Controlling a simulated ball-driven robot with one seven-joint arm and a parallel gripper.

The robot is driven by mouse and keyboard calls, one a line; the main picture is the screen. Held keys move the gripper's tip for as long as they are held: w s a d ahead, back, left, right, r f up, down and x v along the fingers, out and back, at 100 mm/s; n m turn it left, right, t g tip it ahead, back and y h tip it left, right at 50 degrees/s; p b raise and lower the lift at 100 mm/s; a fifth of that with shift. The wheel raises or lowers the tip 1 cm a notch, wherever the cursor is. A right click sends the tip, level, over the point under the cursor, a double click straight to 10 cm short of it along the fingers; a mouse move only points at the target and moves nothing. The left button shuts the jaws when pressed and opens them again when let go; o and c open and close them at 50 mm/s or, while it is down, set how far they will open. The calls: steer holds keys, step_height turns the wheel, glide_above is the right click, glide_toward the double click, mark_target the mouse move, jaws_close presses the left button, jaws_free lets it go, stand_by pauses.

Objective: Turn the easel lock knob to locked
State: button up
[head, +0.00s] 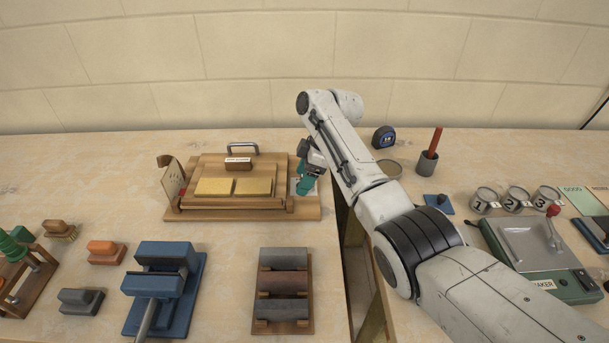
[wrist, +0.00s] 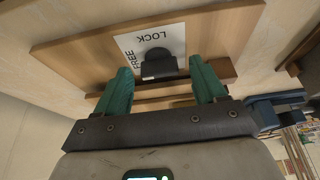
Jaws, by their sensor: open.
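The easel (head: 245,210) is a wooden board with two yellow blocks and a handle at its back. In the wrist view, a white plate (wrist: 133,48) on the wood reads FREE and LOCK, with the black lock knob (wrist: 158,64) on it. Which word the knob points to is not clear. My gripper (wrist: 160,67) is open, its two green fingertips on either side of the knob and apart from it. In the head view my gripper (head: 306,184) is over the easel's right end and hides the knob.
A gap between the tables runs just right of the easel. A blue vise (head: 165,285) and a rack of grey and brown blocks (head: 283,290) stand in front. A tape measure (head: 384,137), a cup with a red stick (head: 427,163) and numbered mugs (head: 517,199) are at right.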

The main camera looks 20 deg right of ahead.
steer(key=shift+c, duration=0.5)
steer(key=c, duration=1)
steer(key=shift+o, duration=0.2)
steer(key=shift+r+p, duration=0.15)
steer(key=shift+p, duration=0.2)
steer(key=m+t+p, duration=0.1)
steer(key=m+p, duration=0.1)
steer(key=p, duration=0.1)
steer(key=shift+s+r+m, duration=0.1)
steer(key=shift+m, duration=0.3)
steer(key=m+h+p, duration=0.1)
steer(key=m+p, duration=0.1)
steer(key=m+t+h+p, duration=0.1)
steer(key=m, duration=0.2)
steer(key=shift+s+a+m+p, duration=0.1)
steer(key=shift+a+m+p, duration=0.05)
steer(key=shift+m+p, duration=0.2)
steer(key=m, duration=0.2)
steer(key=m+t+h+p, duration=0.1)
steer(key=m, duration=0.1)
steer(key=shift+a+f+h, duration=0.15)
steer(key=shift+f+h, duration=0.05)
steer(key=shift+h, duration=0.1)
steer(key=m+h, duration=0.2)
steer(key=m, duration=0.3)
steer(key=shift+b, duration=0.35)
steer(key=shift+m, duration=0.35)
